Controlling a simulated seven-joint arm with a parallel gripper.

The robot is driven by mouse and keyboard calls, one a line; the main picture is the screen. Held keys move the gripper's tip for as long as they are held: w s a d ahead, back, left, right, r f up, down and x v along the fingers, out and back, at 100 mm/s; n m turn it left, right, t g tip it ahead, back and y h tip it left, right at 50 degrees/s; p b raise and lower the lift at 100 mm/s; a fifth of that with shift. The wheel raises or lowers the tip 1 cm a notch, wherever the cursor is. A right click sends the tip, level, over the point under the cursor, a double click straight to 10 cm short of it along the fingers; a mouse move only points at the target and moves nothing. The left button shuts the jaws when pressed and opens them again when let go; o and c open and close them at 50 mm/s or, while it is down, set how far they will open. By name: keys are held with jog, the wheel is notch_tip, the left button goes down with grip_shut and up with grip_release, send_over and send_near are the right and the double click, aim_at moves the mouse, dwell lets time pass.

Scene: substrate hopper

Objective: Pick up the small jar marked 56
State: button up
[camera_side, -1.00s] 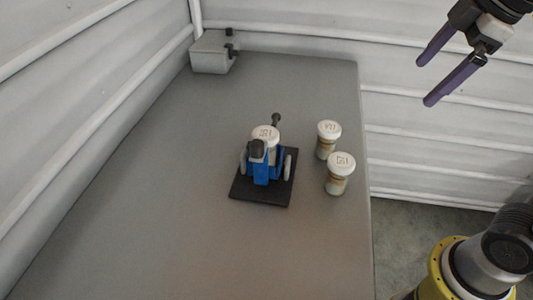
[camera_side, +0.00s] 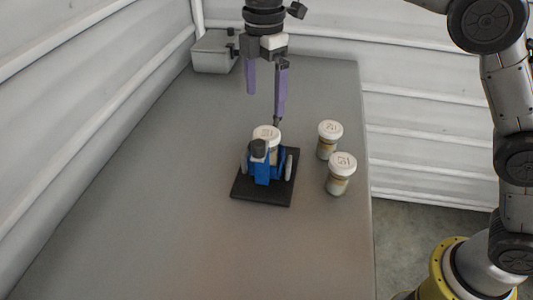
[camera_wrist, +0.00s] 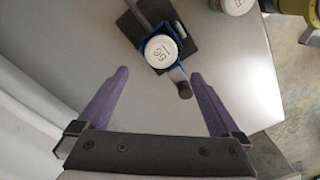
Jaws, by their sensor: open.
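Three small jars with white lids are in the side view. One jar (camera_side: 266,132) sits in a blue holder (camera_side: 261,172) on a black base plate (camera_side: 262,199). Two others, a rear jar (camera_side: 328,139) and a front jar (camera_side: 341,174), stand upright to its right. Their lid marks are too small to read surely. My gripper (camera_side: 265,104) is open and empty, above and behind the held jar. In the wrist view that jar's lid (camera_wrist: 161,50) shows just beyond the gap between the purple fingers (camera_wrist: 158,74); its mark is unclear there.
A grey box (camera_side: 212,52) stands at the table's far left corner. A dark-knobbed lever (camera_wrist: 184,90) sticks out of the holder towards my fingers. Corrugated walls stand behind and left. The front of the grey table (camera_side: 190,245) is clear.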

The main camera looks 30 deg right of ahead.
aim_at(266, 133)
notch_tip(266, 133, down, 13)
jog(key=shift+d+r, duration=0.1)
jog(key=shift+d, duration=0.05)
dwell(0.4)
jog(key=c, duration=1.4)
grip_shut()
jog(key=shift+r, duration=0.1)
